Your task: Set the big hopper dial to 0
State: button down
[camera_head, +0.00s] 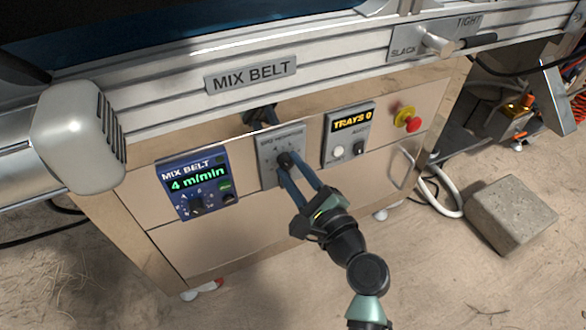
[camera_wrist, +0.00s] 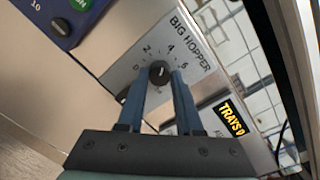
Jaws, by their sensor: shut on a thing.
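The big hopper dial is a small black round knob (camera_wrist: 159,73) on a grey plate (camera_wrist: 205,75) labelled BIG HOPPER. Numbers 2, 4 and 6 are printed around it in the wrist view, with what looks like 0 at the left. A small light mark shows on the knob, but I cannot read its setting surely. My gripper (camera_wrist: 158,80) has its two blue fingers on either side of the knob, shut on it. In the head view my gripper (camera_head: 287,164) reaches the grey plate (camera_head: 268,170) from the lower right and partly covers the dial.
Left of the plate is the blue MIX BELT panel (camera_head: 191,181) reading 4 m/min. Right of it are the TRAYS 0 panel (camera_head: 349,133) and a red stop button (camera_head: 412,123). The conveyor rail (camera_head: 330,60) runs above. A concrete block (camera_head: 510,212) lies on the floor at right.

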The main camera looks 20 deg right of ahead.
jog(key=n, duration=0.5)
jog(key=n+b, duration=0.1)
jog(key=n, duration=0.3)
jog(key=shift+g+h, duration=0.3)
jog(key=n+b, duration=0.2)
jog(key=n, duration=0.3)
jog(key=shift+n+h, duration=0.3)
jog(key=shift+a+n+b, duration=0.1)
jog(key=shift+n+b, duration=1.1)
jog(key=shift+n, duration=1.1)
jog(key=shift+r, duration=0.1)
jog(key=c, duration=0.6)
grip_release()
jog(key=shift+o, duration=0.2)
